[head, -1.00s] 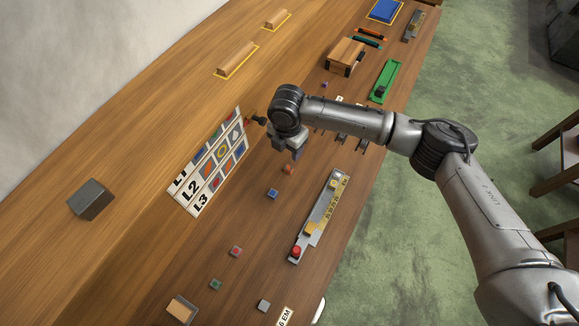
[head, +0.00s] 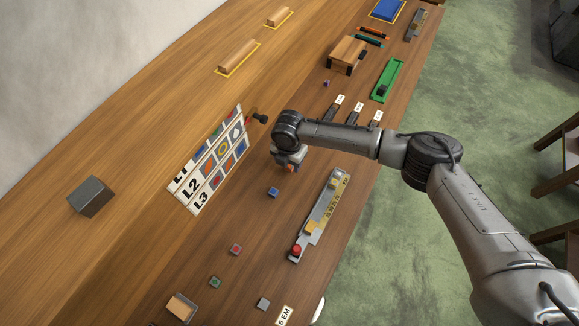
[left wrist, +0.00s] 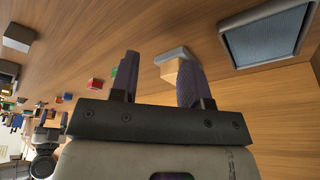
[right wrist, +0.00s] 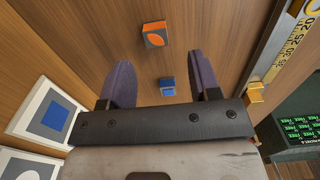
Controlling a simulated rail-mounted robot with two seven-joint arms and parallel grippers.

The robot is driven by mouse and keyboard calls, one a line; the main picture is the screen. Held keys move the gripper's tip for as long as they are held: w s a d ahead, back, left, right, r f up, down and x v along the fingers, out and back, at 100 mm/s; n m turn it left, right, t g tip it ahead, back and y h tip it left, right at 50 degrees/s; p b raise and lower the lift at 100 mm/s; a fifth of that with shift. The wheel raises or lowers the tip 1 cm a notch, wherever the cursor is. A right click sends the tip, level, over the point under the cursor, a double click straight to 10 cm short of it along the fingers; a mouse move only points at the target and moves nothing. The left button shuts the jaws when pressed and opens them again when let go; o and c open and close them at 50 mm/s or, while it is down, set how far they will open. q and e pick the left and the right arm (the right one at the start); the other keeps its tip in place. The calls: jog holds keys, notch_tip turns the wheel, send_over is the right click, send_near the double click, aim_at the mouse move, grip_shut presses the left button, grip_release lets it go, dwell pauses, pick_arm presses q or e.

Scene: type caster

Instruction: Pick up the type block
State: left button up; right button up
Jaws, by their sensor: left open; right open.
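Several small type blocks lie in a loose row on the bench. An orange block (right wrist: 154,35) and a blue block (right wrist: 167,87) show beyond my open right gripper (right wrist: 160,62), with nothing between its fingers. In the head view the right gripper (head: 289,160) is low at the orange block (head: 291,169), which it partly hides; the blue block (head: 273,192) lies nearby. Red (head: 236,249), green (head: 215,282) and grey (head: 263,304) blocks lie nearer the bottom. My left gripper (left wrist: 155,65) is open; a grey-topped tan piece (left wrist: 171,66) shows beside its right finger. Contact is unclear.
A standing picture chart (head: 212,165) is left of my right gripper. A scaled metal stick (head: 322,214) with a red knob lies to the right. A small tray (head: 181,308) is at the bottom; a dark grey block (head: 90,197) sits at left.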

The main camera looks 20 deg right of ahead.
aim_at(288, 167)
pick_arm(q)
jog(key=shift+a, duration=0.2)
pick_arm(e)
jog(key=shift+w+f, duration=0.2)
jog(key=shift+f, duration=2.05)
pick_arm(q)
jog(key=shift+d, duration=0.2)
pick_arm(e)
jog(key=c, duration=1)
jog(key=shift+c, duration=0.2)
jog(key=shift+r, duration=0.1)
